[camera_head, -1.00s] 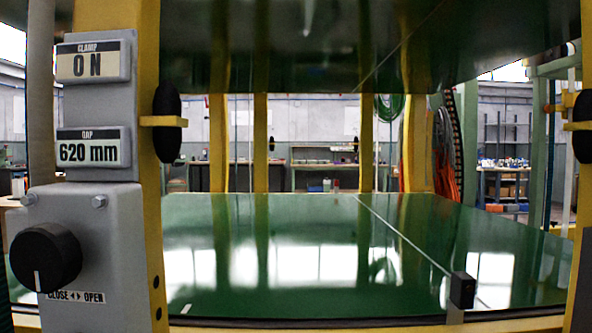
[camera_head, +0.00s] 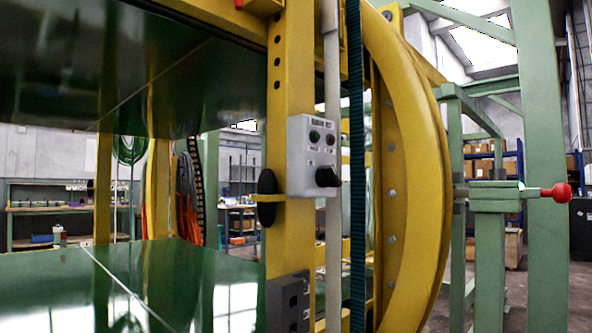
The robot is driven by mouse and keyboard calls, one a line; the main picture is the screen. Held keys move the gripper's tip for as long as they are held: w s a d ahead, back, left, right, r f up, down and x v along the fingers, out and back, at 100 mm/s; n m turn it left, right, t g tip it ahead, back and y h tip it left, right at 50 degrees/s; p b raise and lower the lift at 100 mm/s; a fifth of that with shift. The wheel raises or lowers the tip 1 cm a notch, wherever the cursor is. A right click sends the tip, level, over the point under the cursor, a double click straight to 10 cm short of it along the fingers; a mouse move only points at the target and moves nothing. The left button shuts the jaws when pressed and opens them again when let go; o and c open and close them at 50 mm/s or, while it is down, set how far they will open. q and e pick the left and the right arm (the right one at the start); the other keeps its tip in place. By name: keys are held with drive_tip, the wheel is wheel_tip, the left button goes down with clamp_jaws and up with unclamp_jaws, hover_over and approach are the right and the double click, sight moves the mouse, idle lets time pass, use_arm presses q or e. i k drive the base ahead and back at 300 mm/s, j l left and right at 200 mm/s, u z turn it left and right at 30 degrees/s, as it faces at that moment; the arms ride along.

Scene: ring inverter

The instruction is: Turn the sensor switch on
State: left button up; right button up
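A grey control box (camera_head: 311,157) is fixed to the yellow upright (camera_head: 290,80) near the middle of the view. Its top label is too small to read surely. Below the label are two small round dark parts, and lower down a black rotary knob (camera_head: 327,177) sticks out to the right. Which way the knob points cannot be told. Neither of my grippers shows in this view.
A large curved yellow ring (camera_head: 420,170) stands right of the box, with a dark toothed belt (camera_head: 356,150) between them. A red-knobbed lever (camera_head: 560,193) sits on a green frame at right. Glossy green platforms (camera_head: 60,285) lie left, and a black oval pad (camera_head: 267,197) is beside the box.

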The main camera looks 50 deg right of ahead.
sight(326, 176)
drive_tip(key=z, duration=1.6)
